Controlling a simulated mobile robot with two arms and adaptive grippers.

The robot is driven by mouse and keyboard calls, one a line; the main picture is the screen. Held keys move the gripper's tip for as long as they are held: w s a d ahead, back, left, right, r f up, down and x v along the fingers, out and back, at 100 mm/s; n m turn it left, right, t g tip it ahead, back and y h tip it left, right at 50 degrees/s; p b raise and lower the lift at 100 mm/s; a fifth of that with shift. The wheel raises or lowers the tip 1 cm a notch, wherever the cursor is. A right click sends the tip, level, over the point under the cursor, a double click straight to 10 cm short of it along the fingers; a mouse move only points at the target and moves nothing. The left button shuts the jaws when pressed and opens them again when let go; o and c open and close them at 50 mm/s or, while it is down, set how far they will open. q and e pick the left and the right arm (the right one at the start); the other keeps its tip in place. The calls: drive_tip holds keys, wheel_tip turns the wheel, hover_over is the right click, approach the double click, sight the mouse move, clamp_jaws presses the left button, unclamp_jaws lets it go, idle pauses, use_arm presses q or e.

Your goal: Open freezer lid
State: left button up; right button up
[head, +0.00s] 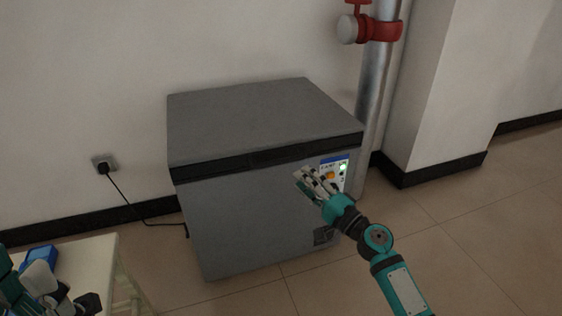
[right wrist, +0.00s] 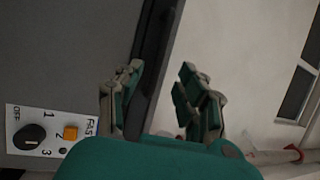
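The grey chest freezer (head: 235,215) stands against the wall in the head view, with its lid (head: 260,118) lying shut on top. A dark band (head: 240,162) runs along the lid's front edge. My right gripper (head: 306,178) is in front of the freezer's upper right front, just below the band and left of the control panel (head: 343,173).
A small pale table (head: 95,262) with a blue object (head: 40,257) on it stands at the lower left. A cord runs from a wall socket (head: 104,163) to the freezer. A metal pipe with a red valve (head: 382,31) stands behind at right. Floor at right is clear.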

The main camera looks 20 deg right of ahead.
sight(281, 162)
drive_tip(key=x, duration=0.9)
drive_tip(key=shift+w, duration=0.15)
clamp_jaws()
